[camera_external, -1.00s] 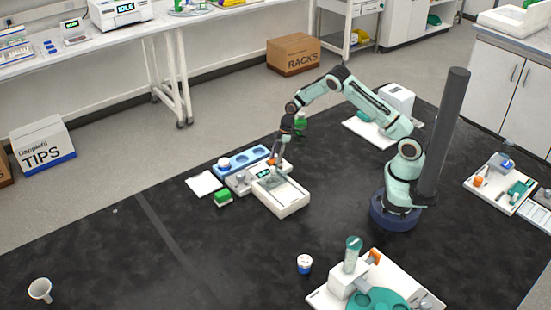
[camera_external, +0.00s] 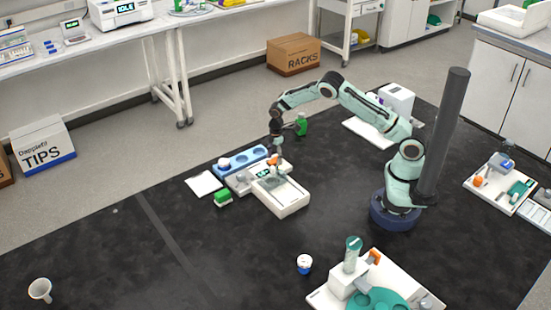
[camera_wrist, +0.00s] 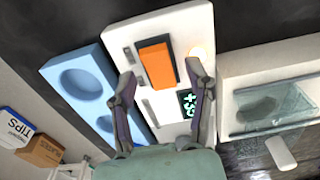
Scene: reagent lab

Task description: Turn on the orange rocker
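The orange rocker (camera_wrist: 157,65) sits upright in a dark frame on a white panel (camera_wrist: 118,34). It also shows as a small orange patch in the external view (camera_external: 273,160). My gripper (camera_wrist: 162,78) is open, with one fingertip on each side of the rocker. The fingers look apart from it; their height above the panel is hard to judge. In the external view my gripper (camera_external: 277,153) points down over the device. A pale round light (camera_wrist: 201,48) glows by the right fingertip. A lit green display (camera_wrist: 188,103) is partly hidden by the right finger.
A blue tray with round wells (camera_wrist: 80,80) adjoins the panel on the left. A clear-lidded white unit (camera_wrist: 228,90) stands on its right. The black mat's front left is mostly clear.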

